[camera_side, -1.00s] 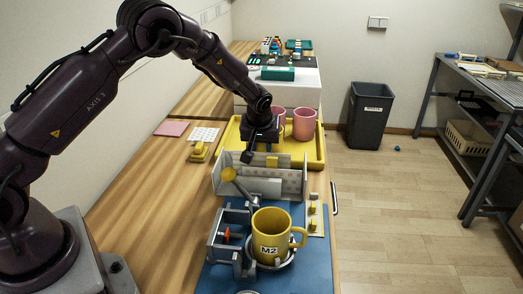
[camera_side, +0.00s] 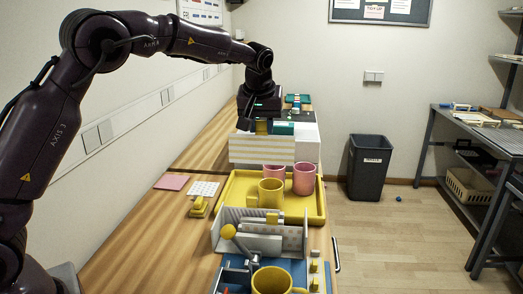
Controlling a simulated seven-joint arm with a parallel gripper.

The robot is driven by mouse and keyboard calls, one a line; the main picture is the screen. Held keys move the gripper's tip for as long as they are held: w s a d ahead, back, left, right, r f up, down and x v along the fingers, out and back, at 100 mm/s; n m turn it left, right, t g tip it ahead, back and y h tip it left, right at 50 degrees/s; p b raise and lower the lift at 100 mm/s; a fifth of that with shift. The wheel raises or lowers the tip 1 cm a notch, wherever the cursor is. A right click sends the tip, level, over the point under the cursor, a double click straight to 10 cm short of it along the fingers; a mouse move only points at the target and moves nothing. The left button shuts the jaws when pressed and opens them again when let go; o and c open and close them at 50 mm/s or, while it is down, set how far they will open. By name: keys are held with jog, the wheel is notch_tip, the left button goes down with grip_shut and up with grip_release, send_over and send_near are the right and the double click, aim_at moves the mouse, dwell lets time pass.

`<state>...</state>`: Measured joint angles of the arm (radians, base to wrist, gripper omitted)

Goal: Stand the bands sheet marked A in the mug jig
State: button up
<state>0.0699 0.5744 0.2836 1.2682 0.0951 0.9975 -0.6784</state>
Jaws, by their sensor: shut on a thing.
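My gripper (camera_side: 262,117) is shut on the yellow tab (camera_side: 262,128) of a pale sheet with cream bands (camera_side: 262,151). The sheet hangs upright in the air, above and beyond the yellow tray. No letter is readable on it. The mug jig (camera_side: 228,274) is at the bottom of the view, largely cut off by the frame edge. A yellow mug (camera_side: 272,281) stands in it. The grey rack (camera_side: 228,218) behind the jig holds another sheet with a yellow tab (camera_side: 276,217); its markings are too small to tell.
The yellow tray (camera_side: 232,190) holds a yellow mug (camera_side: 270,193) and two pink mugs (camera_side: 303,180). A yellow ball-ended lever (camera_side: 229,231) rises by the rack. A yellow stamp-like block (camera_side: 199,207), a dotted white card (camera_side: 204,189) and a pink pad (camera_side: 171,182) lie left. A white box (camera_side: 306,150) stands beyond.

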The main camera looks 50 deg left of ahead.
notch_tip(320, 180, up, 12)
jog(key=s+d+r+m+t+h, duration=0.2)
jog(key=s+d+r+m+h, duration=0.2)
jog(key=s+d+m, duration=0.6)
jog(key=s+d+f+m+g+h, duration=0.1)
jog(key=s+d+f+m+h, duration=0.2)
jog(key=s+d+m, duration=0.45)
notch_tip(320, 180, down, 32)
jog(key=shift+w, duration=0.15)
dwell(0.7)
jog(key=shift+m, duration=0.25)
jog(key=o, duration=1.5)
